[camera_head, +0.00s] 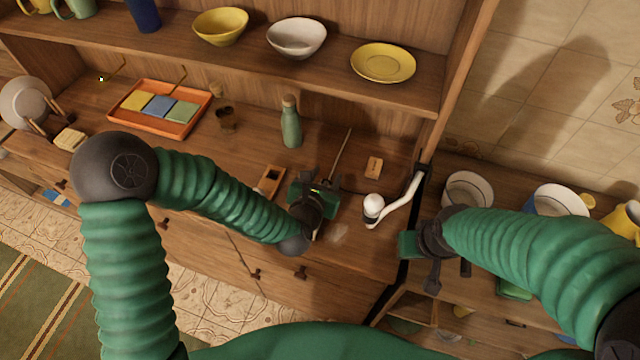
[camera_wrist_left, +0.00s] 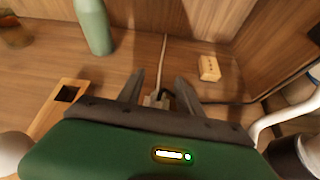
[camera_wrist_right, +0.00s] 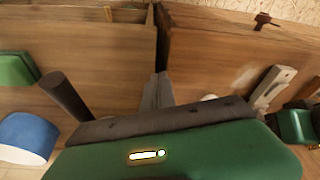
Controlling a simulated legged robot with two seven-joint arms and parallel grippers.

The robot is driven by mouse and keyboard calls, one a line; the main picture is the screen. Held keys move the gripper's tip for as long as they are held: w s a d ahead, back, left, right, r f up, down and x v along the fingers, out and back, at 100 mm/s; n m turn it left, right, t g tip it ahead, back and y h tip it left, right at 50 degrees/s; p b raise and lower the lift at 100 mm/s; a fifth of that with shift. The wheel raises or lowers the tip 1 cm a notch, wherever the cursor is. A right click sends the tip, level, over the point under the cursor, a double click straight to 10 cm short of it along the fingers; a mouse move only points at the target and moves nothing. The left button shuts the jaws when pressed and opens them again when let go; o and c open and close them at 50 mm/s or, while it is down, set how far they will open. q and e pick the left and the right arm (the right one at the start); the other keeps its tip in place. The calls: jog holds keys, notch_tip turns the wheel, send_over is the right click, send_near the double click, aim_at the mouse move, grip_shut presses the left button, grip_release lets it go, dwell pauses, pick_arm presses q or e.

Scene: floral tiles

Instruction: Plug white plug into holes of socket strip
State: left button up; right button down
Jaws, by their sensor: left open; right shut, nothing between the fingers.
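A small pale plug (camera_wrist_left: 157,98) shows between the fingers of my left gripper (camera_wrist_left: 158,80) in the left wrist view. A thin cord runs from it towards the back wall. The fingers stand apart on either side of the plug; contact cannot be told, and its lower end is hidden. In the head view the left gripper (camera_head: 318,186) is low over the counter. A small wooden block with dark holes, apparently the socket strip (camera_head: 373,167), lies right of the cord; it also shows in the left wrist view (camera_wrist_left: 209,68). My right gripper (camera_wrist_right: 160,82) is shut and empty.
A white curved object (camera_head: 373,207) stands at the counter's right edge, between the arms. A green bottle (camera_head: 291,122) stands behind the left gripper, and a wooden holder (camera_head: 270,181) lies to its left. An orange tray (camera_head: 205,92) is further left. Bowls (camera_head: 467,190) stand at right.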

pick_arm(q)
jog(key=p+v, duration=0.2)
jog(key=v, duration=0.2)
jog(key=r+p+v, duration=0.1)
jog(key=p+v, duration=0.2)
jog(key=v, duration=0.2)
jog(key=shift+w+d, duration=0.1)
jog(key=shift+w, duration=0.2)
jog(key=p+v, duration=0.2)
jog(key=p, duration=0.8)
jog(key=p+v, duration=0.3)
jog(key=f+p+v, duration=0.1)
jog(key=v, duration=0.1)
jog(key=shift+s+p, duration=0.35)
jog(key=shift+s, duration=0.1)
